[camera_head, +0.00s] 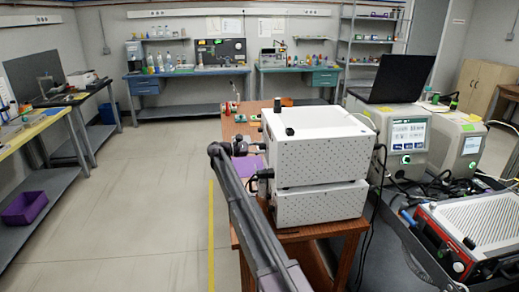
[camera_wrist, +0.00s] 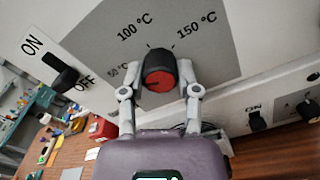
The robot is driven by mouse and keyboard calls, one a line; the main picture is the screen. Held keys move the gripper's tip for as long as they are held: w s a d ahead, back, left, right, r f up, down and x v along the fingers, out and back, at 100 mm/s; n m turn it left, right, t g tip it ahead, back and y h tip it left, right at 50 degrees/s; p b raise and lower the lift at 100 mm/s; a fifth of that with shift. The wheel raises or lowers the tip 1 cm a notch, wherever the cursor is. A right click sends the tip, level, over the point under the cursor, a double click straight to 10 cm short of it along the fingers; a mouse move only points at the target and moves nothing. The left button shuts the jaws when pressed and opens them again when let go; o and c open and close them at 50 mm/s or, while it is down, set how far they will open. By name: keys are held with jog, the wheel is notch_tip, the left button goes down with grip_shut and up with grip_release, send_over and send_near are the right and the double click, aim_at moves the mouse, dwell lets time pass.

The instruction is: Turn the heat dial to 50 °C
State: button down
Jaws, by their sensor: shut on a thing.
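The heat dial (camera_wrist: 159,72) is a black knob with a red face in the wrist view. It sits on a grey panel (camera_wrist: 100,52) marked 50 °C at the left, 100 °C above and 150 °C at the upper right. My gripper (camera_wrist: 158,80) has one finger on each side of the dial and is shut on it. A faint mark shows on the red face, but I cannot tell exactly where it points. In the head view my gripper (camera_head: 243,147) is at the left side of the upper white perforated box (camera_head: 325,155); the dial is hidden there.
An ON/OFF switch (camera_wrist: 66,76) is left of the dial, and another switch (camera_wrist: 257,121) is at lower right. A second white box (camera_head: 320,205) is under the upper one, on a wooden table (camera_head: 308,234). Open floor (camera_head: 140,220) lies to the left.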

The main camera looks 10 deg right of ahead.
jog(key=shift+d, duration=0.2)
jog(key=shift+c, duration=1.7)
grip_release()
jog(key=shift+d, duration=0.1)
jog(key=shift+a, duration=0.25)
jog(key=a, duration=1.1)
jog(key=shift+a, duration=0.35)
